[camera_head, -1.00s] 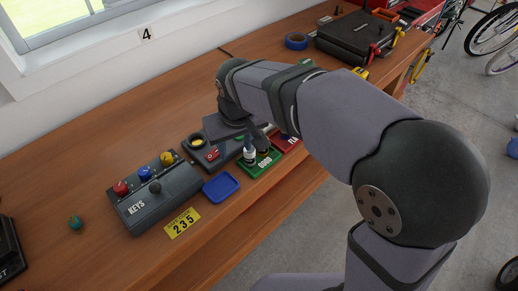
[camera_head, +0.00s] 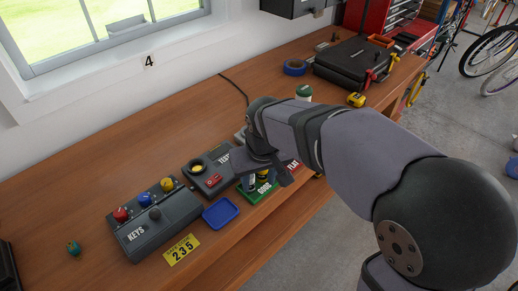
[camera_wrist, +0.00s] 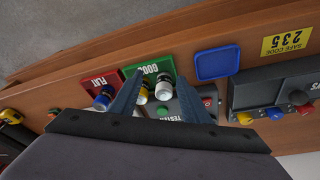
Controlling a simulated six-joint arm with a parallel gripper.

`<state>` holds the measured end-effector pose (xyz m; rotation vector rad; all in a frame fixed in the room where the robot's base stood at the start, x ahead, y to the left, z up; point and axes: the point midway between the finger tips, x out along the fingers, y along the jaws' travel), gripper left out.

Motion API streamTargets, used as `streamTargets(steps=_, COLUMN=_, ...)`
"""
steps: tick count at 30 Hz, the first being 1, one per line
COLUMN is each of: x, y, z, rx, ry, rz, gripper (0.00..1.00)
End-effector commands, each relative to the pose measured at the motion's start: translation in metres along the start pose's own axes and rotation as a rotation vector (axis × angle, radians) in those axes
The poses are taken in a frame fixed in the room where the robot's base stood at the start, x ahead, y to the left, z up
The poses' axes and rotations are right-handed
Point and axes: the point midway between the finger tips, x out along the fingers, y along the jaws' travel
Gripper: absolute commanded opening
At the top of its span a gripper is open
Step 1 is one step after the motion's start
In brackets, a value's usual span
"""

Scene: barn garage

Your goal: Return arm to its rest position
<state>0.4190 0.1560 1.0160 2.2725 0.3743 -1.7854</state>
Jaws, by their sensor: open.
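My gripper (camera_wrist: 165,100) is open in the wrist view, its two blue-grey fingers spread above the green GOOD tray (camera_wrist: 139,70). Two small cylinders, one pale-topped (camera_wrist: 164,90) and one yellowish (camera_wrist: 142,96), show between or near the fingers; I see no grip on either. In the head view my gripper (camera_head: 277,172) hangs over the workbench (camera_head: 130,117), partly hiding the green tray (camera_head: 246,193) and the tester box (camera_head: 196,167). The arm reaches in from the lower right.
A KEYS box (camera_head: 152,226) with coloured knobs, a blue tray (camera_head: 221,212) and a yellow code card (camera_head: 181,249) lie left of my gripper. The red FLAT tray (camera_wrist: 94,81) holds a cylinder (camera_wrist: 103,98). A black case (camera_head: 352,62) stands farther back.

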Motion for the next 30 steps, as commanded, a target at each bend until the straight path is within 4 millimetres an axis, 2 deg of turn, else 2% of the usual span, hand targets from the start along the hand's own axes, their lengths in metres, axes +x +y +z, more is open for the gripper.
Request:
streamTargets(steps=6, x=0.003, y=-0.002, z=-0.003, rx=-0.048, ry=0.017, rz=-0.006, gripper=0.43)
streamTargets(steps=8, x=0.013, y=-0.002, z=0.012, rx=-0.064, ry=-0.010, rz=-0.010, gripper=0.43)
streamTargets(steps=11, x=0.032, y=-0.002, z=0.048, rx=-0.086, ry=-0.075, rz=-0.015, gripper=0.43)
streamTargets(steps=13, x=0.042, y=0.002, z=0.080, rx=-0.087, ry=-0.125, rz=-0.019, gripper=0.43)
streamTargets(steps=18, x=0.052, y=0.040, z=0.165, rx=0.055, ry=-0.243, rz=-0.012, gripper=0.43)
streamTargets(steps=21, x=0.048, y=0.061, z=0.194, rx=0.168, ry=-0.271, rz=-0.003, gripper=0.43)
streamTargets(steps=25, x=0.041, y=0.083, z=0.196, rx=0.271, ry=-0.247, rz=0.011, gripper=0.43)
streamTargets(steps=30, x=0.037, y=0.097, z=0.197, rx=0.333, ry=-0.236, rz=0.020, gripper=0.43)
